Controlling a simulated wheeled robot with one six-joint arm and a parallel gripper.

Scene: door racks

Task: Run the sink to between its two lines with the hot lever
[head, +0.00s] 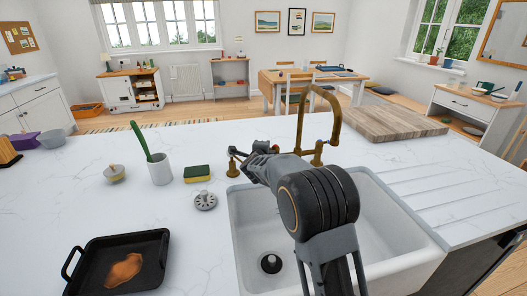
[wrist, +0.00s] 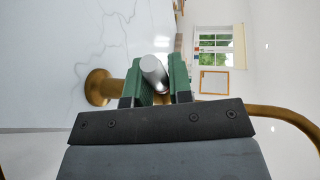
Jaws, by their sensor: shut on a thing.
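The white sink (head: 238,222) is set in the counter, partly hidden by my arm. A dark round drain or plug (head: 270,263) shows on its floor. I see no water in the visible part and cannot make out the two lines. The brass tap (head: 335,124) arches behind the sink. A brass lever base (head: 233,168) stands left of it and also shows in the wrist view (wrist: 102,87). My gripper (head: 240,152) is beside that base. In the wrist view, its green fingers (wrist: 163,80) are shut on a silver cylindrical lever handle (wrist: 154,70).
A loose grey strainer (head: 205,200), a sponge (head: 197,174), a cup with a green-handled tool (head: 160,169) and a black pan (head: 94,262) stand left of the sink. A wooden board (head: 390,122) lies behind it at right. Draining grooves run along the right.

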